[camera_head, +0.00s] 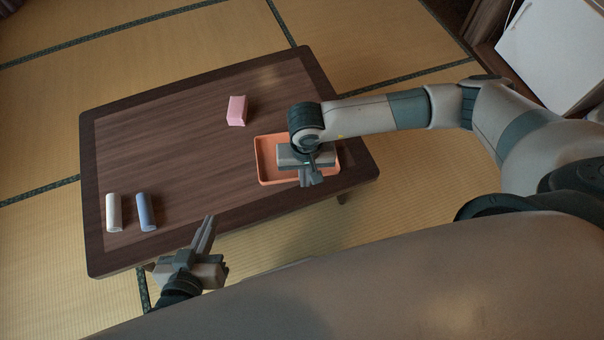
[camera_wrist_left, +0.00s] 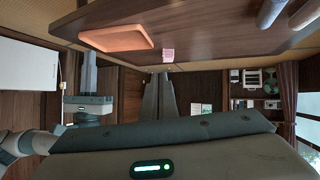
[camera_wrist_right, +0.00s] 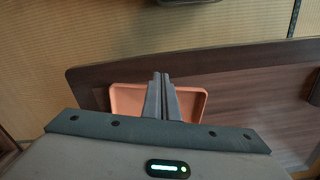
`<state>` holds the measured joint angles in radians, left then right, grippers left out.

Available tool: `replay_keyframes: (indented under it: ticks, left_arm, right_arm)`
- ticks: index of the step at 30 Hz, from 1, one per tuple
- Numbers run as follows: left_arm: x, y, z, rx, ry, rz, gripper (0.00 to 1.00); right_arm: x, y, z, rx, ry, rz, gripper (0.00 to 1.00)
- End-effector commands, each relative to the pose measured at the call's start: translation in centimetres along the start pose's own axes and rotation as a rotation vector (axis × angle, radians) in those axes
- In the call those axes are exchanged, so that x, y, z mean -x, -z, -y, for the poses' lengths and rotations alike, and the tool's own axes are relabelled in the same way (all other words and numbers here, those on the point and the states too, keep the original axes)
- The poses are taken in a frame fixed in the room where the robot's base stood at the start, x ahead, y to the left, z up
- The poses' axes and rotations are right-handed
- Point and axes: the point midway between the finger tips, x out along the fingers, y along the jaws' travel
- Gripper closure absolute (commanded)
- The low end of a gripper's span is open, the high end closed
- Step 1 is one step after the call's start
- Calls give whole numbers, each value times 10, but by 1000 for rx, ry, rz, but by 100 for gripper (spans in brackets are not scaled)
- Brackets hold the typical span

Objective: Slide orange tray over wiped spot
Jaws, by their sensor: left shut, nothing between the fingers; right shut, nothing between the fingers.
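The orange tray (camera_head: 267,171) lies at the near right part of the dark wooden table (camera_head: 170,147). It looks empty where visible; my right arm hides part of it. My right gripper (camera_head: 311,180) is shut and empty, above the tray's near right part. In the right wrist view its fingers (camera_wrist_right: 161,98) overlap the tray (camera_wrist_right: 130,98); I cannot tell whether they touch it. My left gripper (camera_head: 208,222) is shut and empty at the table's near edge. The tray also shows in the left wrist view (camera_wrist_left: 118,38). No wiped spot can be made out.
A pink block (camera_head: 237,111) stands on the table beyond the tray. A white roll (camera_head: 113,213) and a blue roll (camera_head: 146,212) lie at the table's left end. The table's middle is clear. A white panel (camera_head: 555,50) stands at the upper right.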

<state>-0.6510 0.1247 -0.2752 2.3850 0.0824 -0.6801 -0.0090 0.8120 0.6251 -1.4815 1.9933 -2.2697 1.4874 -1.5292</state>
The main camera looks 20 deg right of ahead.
Motion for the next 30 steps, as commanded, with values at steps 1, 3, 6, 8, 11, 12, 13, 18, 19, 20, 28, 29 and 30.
replay_keyframes:
  ticks: [1,3,6,8,11,12,13,18,19,20,28,29,30]
  left_arm:
    - [0,0,0,0,0,0,100]
    - [0,0,0,0,0,0,100]
    - [0,0,0,0,0,0,100]
    - [0,0,0,0,0,1,100]
    - [0,0,0,0,0,0,100]
    - [0,0,0,0,0,-1,100]
    - [0,0,0,-1,0,-2,100]
    - [-1,3,-1,-3,-1,-19,100]
    - [-1,4,-1,-4,-2,-25,100]
    - [-1,5,-1,-4,-2,-32,100]
    - [-2,23,-7,-16,-13,-135,100]
    - [-2,25,-8,-17,-14,-149,100]
    - [-2,29,-9,-19,-16,-170,100]
  right_arm:
    - [0,3,-1,6,-7,-9,100]
    - [0,3,-2,8,-10,-12,100]
    - [0,3,-1,7,-8,-10,100]
    - [0,3,-1,6,-8,-9,100]
    - [0,2,-1,6,-7,-9,100]
    - [-1,2,-1,6,-7,-8,100]
    - [-2,2,-1,5,-7,-8,100]
    - [-11,2,-1,5,-6,-7,100]
    - [-14,2,-1,5,-6,-7,100]
    - [-17,2,-1,5,-6,-7,100]
    - [-59,2,-2,4,-8,-5,100]
    - [-65,1,-2,4,-7,-4,100]
    - [-72,2,-2,3,-8,-5,100]
